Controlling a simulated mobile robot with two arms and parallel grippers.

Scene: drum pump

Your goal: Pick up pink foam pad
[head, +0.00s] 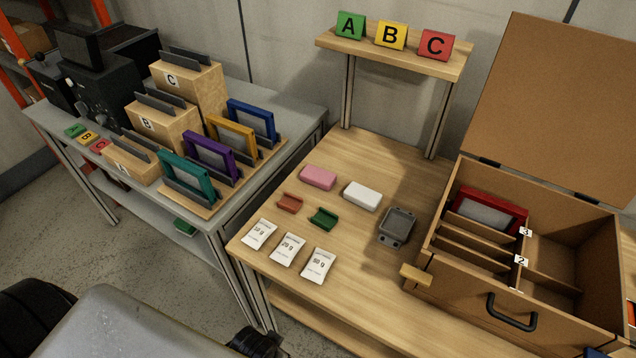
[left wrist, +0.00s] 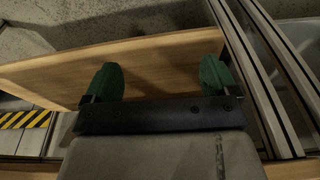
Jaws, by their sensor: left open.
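The pink foam pad (head: 318,177) lies flat on the wooden table, left of a white block (head: 362,196) and behind a small orange-brown holder (head: 289,203). Nothing covers it in the head view. My left gripper (left wrist: 158,78) shows in the left wrist view with its two green fingers wide apart and nothing between them. A wooden board and metal posts are behind the fingers. The pad is not in the left wrist view. My right gripper is not clearly in view.
A green holder (head: 323,218), a grey tray (head: 397,228) and white packets (head: 288,249) lie near the pad. An open wooden box (head: 470,291) stands on the right. A raised shelf (head: 395,54) stands behind. A grey table (head: 293,104) with frames stands left.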

